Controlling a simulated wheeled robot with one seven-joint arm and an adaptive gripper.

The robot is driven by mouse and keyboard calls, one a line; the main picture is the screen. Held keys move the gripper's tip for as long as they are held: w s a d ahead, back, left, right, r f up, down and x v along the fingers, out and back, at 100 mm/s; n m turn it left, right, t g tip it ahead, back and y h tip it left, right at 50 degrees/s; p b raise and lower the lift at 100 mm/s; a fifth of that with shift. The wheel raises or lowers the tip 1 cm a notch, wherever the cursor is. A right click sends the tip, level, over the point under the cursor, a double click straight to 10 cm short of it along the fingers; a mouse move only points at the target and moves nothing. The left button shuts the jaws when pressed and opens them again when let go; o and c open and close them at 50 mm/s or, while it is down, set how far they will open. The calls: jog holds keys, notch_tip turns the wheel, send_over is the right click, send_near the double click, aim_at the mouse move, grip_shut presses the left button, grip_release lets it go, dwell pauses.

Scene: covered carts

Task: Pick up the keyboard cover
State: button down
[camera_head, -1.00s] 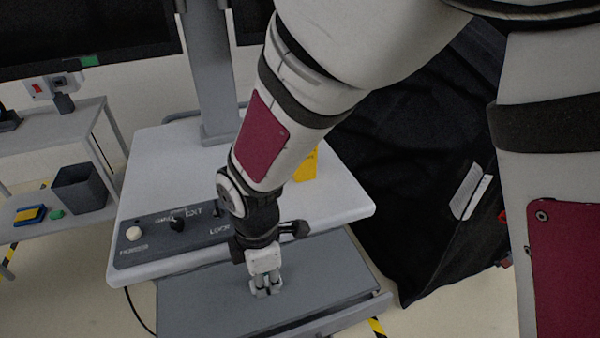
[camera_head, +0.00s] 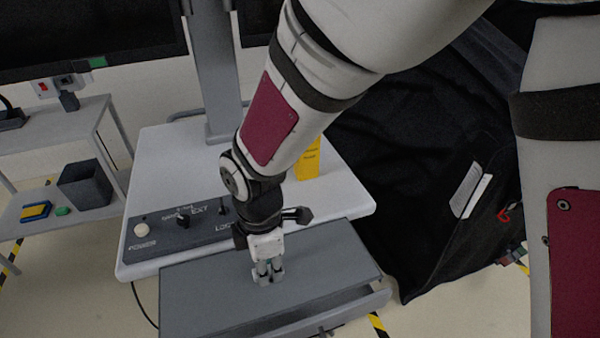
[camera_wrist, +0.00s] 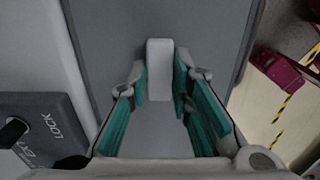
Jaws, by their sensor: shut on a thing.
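The keyboard cover (camera_head: 210,290) is a flat dark grey panel at the front of the white cart. It also shows in the wrist view (camera_wrist: 115,30), with a pale block-shaped handle (camera_wrist: 160,68) on its top. My gripper (camera_head: 268,278) points down at the middle of the cover and is shut on this handle. In the wrist view, the green-padded fingers (camera_wrist: 160,97) stand on both sides of the handle. The cover looks level and slightly raised over the pale tray (camera_head: 372,303), whose rim shows at the right. What lies under the cover is hidden.
The white cart top (camera_head: 335,195) with a dark control panel (camera_head: 165,240) is right behind the cover. A yellow box (camera_head: 309,160) stands on it. A black draped cover (camera_head: 420,200) is at the right. A side shelf with a dark bin (camera_head: 85,187) is at the left.

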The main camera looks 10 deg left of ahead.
jog(key=shift+r+p, duration=0.8)
jog(key=shift+r, duration=0.75)
